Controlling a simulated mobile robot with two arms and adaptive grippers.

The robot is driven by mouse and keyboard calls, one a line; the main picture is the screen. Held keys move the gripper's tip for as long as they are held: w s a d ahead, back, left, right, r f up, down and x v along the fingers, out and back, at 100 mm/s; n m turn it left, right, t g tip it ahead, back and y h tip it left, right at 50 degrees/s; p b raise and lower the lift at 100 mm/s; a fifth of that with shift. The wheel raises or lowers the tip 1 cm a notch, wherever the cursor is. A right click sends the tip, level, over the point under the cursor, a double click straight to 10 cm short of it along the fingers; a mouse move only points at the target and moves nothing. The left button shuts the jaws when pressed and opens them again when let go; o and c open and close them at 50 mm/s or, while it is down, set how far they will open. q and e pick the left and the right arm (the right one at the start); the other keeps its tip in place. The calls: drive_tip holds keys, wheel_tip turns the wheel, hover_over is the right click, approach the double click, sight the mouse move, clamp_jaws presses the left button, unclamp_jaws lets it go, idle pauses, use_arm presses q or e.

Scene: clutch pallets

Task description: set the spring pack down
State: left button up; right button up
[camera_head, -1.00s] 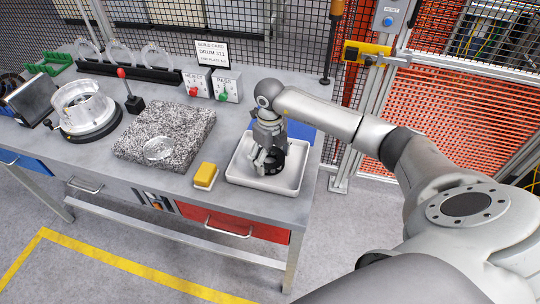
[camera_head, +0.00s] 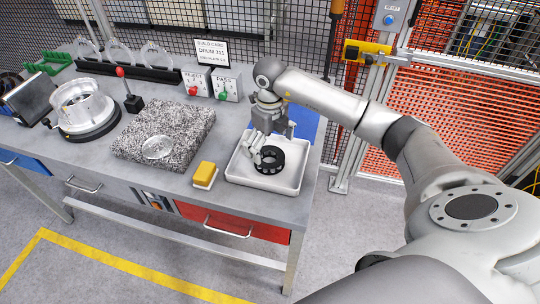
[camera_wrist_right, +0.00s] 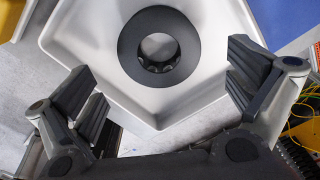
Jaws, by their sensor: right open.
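The spring pack (camera_head: 269,160) is a black ring with a round hole. It lies flat inside the white tray (camera_head: 240,179) at the right end of the bench. The right wrist view shows the spring pack (camera_wrist_right: 159,46) on the tray floor (camera_wrist_right: 90,45), clear of both fingers. My right gripper (camera_head: 270,148) is open and empty, just above and behind the ring in the head view. In the wrist view its fingers (camera_wrist_right: 165,95) stand wide apart. My left gripper is not in view.
A yellow sponge-like block (camera_head: 204,173) sits left of the tray. A speckled stone slab (camera_head: 180,122) with a clear disc (camera_head: 157,147) lies farther left. A metal drum (camera_head: 84,103) stands beyond it. Button boxes (camera_head: 212,85) and mesh fencing are behind.

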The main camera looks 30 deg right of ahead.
wheel_tip(320, 180, up, 8)
drive_tip(key=b, duration=0.1)
drive_tip(key=shift+f, duration=0.25)
idle(0.4)
